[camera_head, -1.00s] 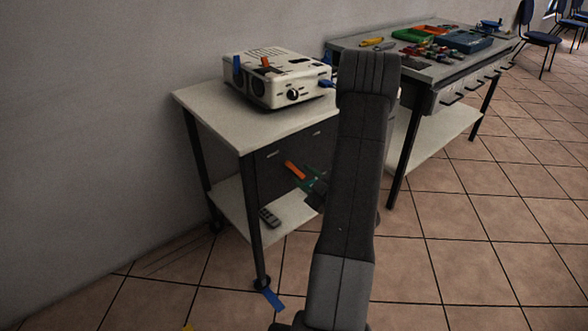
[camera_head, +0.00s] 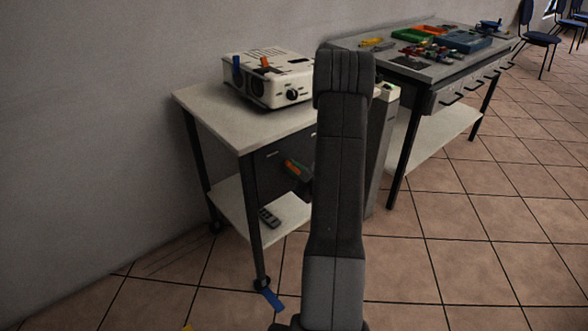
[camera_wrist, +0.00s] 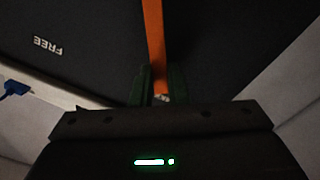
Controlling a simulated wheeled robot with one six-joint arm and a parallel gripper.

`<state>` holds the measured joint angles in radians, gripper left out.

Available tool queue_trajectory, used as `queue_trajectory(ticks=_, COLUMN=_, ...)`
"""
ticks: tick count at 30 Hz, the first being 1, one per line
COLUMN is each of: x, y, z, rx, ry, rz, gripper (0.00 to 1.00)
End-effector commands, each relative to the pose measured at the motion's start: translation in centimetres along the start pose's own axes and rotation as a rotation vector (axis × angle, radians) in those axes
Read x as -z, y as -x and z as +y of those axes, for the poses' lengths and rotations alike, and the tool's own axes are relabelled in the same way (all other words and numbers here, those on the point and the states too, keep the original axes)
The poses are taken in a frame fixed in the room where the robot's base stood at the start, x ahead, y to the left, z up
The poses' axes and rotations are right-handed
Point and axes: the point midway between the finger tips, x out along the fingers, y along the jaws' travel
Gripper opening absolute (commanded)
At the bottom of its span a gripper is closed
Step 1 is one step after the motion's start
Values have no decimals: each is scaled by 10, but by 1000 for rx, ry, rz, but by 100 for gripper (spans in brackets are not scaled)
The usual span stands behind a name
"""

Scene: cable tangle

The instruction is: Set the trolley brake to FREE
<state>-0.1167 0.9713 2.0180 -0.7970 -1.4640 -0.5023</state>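The trolley (camera_head: 215,122) has a pale top and a dark front panel. The orange brake lever (camera_head: 290,165) shows on that panel, partly covered by my arm. In the wrist view the orange lever (camera_wrist: 155,40) runs up from between the green fingertips of my gripper (camera_wrist: 160,88). The fingers lie close against both its sides and look shut on it. The word FREE (camera_wrist: 47,46) appears upside down on the dark panel, left of the lever. In the head view my gripper (camera_head: 300,173) is at the panel, mostly hidden behind my arm.
A white projector (camera_head: 270,78) stands on the trolley top. A remote (camera_head: 269,217) lies on the lower shelf. A blue piece (camera_head: 272,298) is at the front caster. A workbench (camera_head: 400,68) with trays and tools stands behind right. The tiled floor at right is clear.

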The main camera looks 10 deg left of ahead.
Motion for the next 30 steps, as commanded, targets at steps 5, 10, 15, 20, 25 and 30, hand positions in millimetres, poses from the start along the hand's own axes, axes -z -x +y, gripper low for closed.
queue_trajectory(ticks=5, x=0, y=0, z=0, rx=0, ry=-2, rz=0, gripper=0)
queue_trajectory(ticks=10, x=0, y=0, z=2, rx=0, ry=-28, rz=0, gripper=0)
queue_trajectory(ticks=15, x=0, y=0, z=8, rx=0, ry=-104, rz=2, gripper=0)
queue_trajectory(ticks=20, x=-3, y=0, z=18, rx=-1, ry=-225, rz=0, gripper=0)
queue_trajectory(ticks=25, x=-6, y=1, z=30, rx=-2, ry=-382, rz=0, gripper=0)
queue_trajectory(ticks=30, x=-11, y=0, z=42, rx=-1, ry=-544, rz=-1, gripper=0)
